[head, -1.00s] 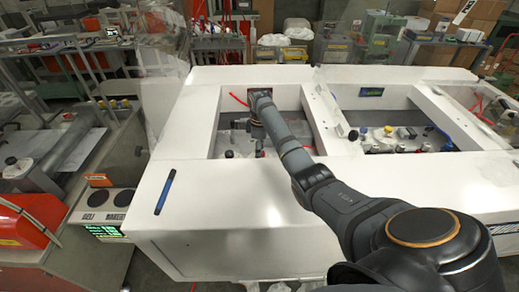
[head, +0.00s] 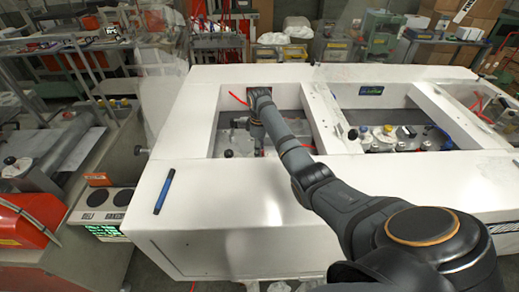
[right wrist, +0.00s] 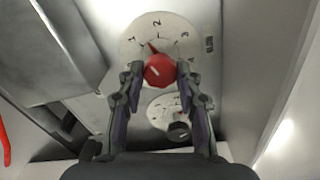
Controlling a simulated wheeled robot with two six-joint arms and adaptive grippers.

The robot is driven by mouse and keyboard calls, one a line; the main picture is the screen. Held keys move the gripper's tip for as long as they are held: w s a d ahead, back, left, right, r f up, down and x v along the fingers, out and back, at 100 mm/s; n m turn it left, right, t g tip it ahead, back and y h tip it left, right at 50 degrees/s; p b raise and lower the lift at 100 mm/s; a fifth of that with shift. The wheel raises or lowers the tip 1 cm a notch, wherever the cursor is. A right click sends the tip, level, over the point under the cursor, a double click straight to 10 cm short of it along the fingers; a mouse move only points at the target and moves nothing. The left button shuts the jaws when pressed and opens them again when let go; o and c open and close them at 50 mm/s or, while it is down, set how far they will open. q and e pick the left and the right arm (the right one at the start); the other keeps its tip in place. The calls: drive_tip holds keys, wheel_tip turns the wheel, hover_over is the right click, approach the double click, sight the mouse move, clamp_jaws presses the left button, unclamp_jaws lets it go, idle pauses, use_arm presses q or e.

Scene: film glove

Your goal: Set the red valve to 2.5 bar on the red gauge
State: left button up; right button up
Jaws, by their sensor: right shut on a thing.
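In the right wrist view the red valve (right wrist: 159,71) is a round red knob with a pale mark on it. My right gripper (right wrist: 158,72) is shut on it, one finger on each side. Just beyond the knob is the white face of the red gauge (right wrist: 172,29), with dark numerals. Its small red needle (right wrist: 153,46) points up and left, seemingly between 1 and 2. In the head view my right gripper (head: 258,95) reaches into the left opening of the white cabinet, and the red valve and gauge cannot be made out. My left gripper is not in view.
A second white dial (right wrist: 159,105) with a black knob (right wrist: 178,131) lies close to my right fingers. The white cabinet (head: 210,205) has raised walls around its openings. A blue pen-like object (head: 163,191) lies on its front left surface.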

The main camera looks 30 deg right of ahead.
drive_tip(key=m, duration=0.4)
drive_tip(key=shift+r, duration=0.1)
drive_tip(key=m, duration=0.4)
drive_tip(key=shift+w, duration=0.1)
drive_tip(key=m, duration=0.4)
drive_tip(key=shift+d, duration=0.1)
drive_tip(key=shift+m, duration=2)
drive_tip(key=shift+r, duration=0.1)
drive_tip(key=o, duration=1.2)
drive_tip(key=shift+c, duration=0.2)
wheel_tip(320, 180, up, 7)
drive_tip(key=shift+r, duration=0.15)
